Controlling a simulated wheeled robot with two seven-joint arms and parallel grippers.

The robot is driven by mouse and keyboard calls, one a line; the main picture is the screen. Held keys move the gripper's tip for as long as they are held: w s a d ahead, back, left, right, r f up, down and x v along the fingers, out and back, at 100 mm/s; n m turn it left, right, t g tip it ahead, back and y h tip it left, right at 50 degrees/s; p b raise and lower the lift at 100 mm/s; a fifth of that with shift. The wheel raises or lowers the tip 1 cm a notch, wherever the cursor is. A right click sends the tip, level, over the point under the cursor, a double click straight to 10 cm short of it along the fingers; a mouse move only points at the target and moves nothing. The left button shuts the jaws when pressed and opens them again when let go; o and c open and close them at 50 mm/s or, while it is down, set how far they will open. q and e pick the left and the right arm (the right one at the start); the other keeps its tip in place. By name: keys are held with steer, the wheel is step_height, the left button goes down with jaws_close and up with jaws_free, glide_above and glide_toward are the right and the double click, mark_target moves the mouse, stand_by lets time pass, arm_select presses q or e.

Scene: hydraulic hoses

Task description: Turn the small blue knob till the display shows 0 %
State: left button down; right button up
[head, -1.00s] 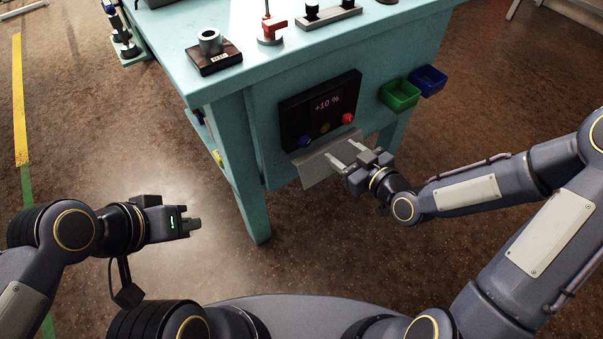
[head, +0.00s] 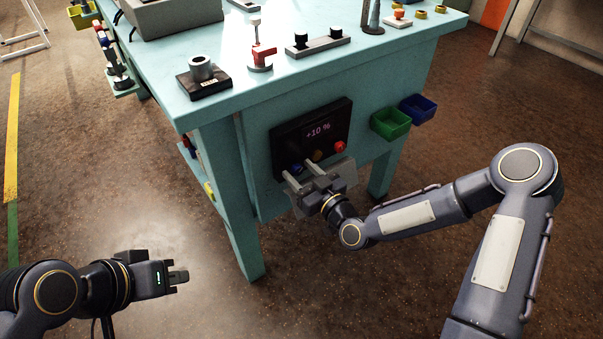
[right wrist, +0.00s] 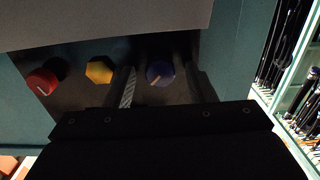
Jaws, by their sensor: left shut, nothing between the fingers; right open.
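The black panel (head: 290,138) on the table's side carries a display (head: 318,130) that reads +10 %. Below it are the small blue knob (head: 297,168), a yellow knob (head: 317,156) and a red knob (head: 340,147). My right gripper (head: 300,178) is open in front of the panel, its fingertips close to the blue knob. In the right wrist view the blue knob (right wrist: 160,72) lies between the two open fingers, with a pale pointer line; contact cannot be told. The yellow knob (right wrist: 99,70) is outside the fingers. My left gripper (head: 180,276) is shut and empty, away at lower left.
Green (head: 390,123) and blue (head: 418,107) bins hang right of the panel. The teal table (head: 290,80) holds several fittings. Floor around my left gripper is clear.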

steer(key=c, duration=1)
steer(key=shift+f+m+b, duration=0.15)
steer(key=shift+m+b, duration=0.9)
steer(key=shift+m, duration=0.25)
steer(key=m+b, duration=0.1)
steer(key=m, duration=0.1)
steer(key=shift+w+m+b, duration=0.1)
steer(key=shift+m+b, duration=0.2)
steer(key=m+b, duration=0.1)
steer(key=m, duration=0.2)
steer(key=shift+d+m+b, duration=0.1)
steer(key=shift+m+b, duration=0.65)
steer(key=shift+m, duration=1.05)
